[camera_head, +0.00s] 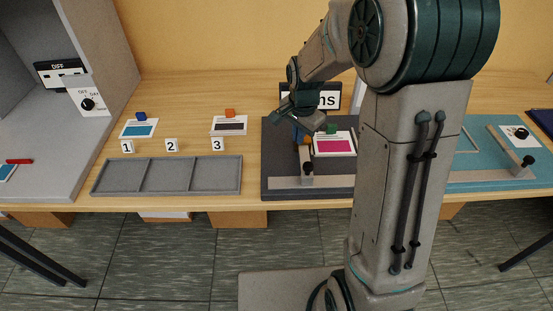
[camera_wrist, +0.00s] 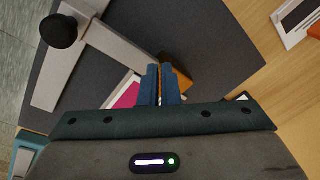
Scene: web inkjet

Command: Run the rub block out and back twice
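My gripper (camera_head: 303,133) is low over the dark grey rubbing board (camera_head: 275,150). The wrist view shows its blue fingers (camera_wrist: 161,80) close together with a narrow gap. A small orange block (camera_wrist: 181,72), probably the rub block, lies right at the fingertips and partly behind the right one. It also shows in the head view (camera_head: 307,140). Whether the fingers grip it is hidden. A card with a magenta patch (camera_head: 334,146) lies on the board to the right. It is partly covered by the gripper in the wrist view.
A pale bar with a black knob (camera_head: 307,168) stands on the board's front rail. At left is a grey three-part tray (camera_head: 167,188) with number tags behind it. A teal board (camera_head: 490,180) with another knobbed bar is at right. Wood is clear between tray and dark board.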

